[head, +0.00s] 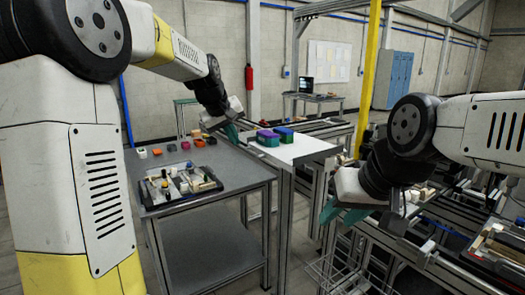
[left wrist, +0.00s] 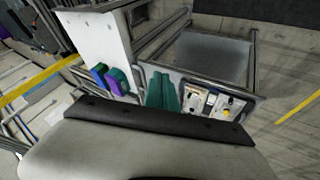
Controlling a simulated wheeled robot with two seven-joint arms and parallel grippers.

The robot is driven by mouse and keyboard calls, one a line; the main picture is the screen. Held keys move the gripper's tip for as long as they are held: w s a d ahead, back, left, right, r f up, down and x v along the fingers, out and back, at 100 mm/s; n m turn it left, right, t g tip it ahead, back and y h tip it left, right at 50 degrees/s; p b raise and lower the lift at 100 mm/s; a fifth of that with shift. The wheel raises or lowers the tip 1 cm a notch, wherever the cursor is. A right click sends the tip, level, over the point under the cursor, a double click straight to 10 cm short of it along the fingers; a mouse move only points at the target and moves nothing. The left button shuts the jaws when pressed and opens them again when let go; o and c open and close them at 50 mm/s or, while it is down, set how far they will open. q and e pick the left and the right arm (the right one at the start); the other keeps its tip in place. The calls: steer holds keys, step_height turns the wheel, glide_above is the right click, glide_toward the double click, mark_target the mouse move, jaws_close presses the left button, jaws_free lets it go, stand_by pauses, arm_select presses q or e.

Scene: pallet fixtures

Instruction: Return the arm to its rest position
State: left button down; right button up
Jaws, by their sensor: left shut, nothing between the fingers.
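My left gripper (head: 232,132) hangs above the back edge of the grey table, with its teal fingers pointing down. In the left wrist view its fingers (left wrist: 162,92) are together with nothing between them. My left arm reaches in from the left and bends over the table. My right gripper (head: 330,212) is at the right, beside the metal frame, with teal fingers pointing down and left. Its finger gap cannot be made out.
The grey table (head: 228,165) carries a tray of parts (head: 178,187) and several small coloured pieces. Purple-and-green block (head: 268,138) and blue-and-green block (head: 285,135) stand on a white surface (head: 315,148). A yellow post (head: 370,70) rises near my right arm.

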arm_select(q)
steer(key=s+a+f+m, duration=0.2)
steer(key=s, duration=1.4)
steer(key=s+a+f+m, duration=0.2)
steer(key=s+f+m, duration=0.1)
steer(key=s, duration=1.3)
steer(key=shift+s+a+f+g, duration=0.15)
steer(key=shift+a+g, duration=0.15)
steer(key=shift+a, duration=0.1)
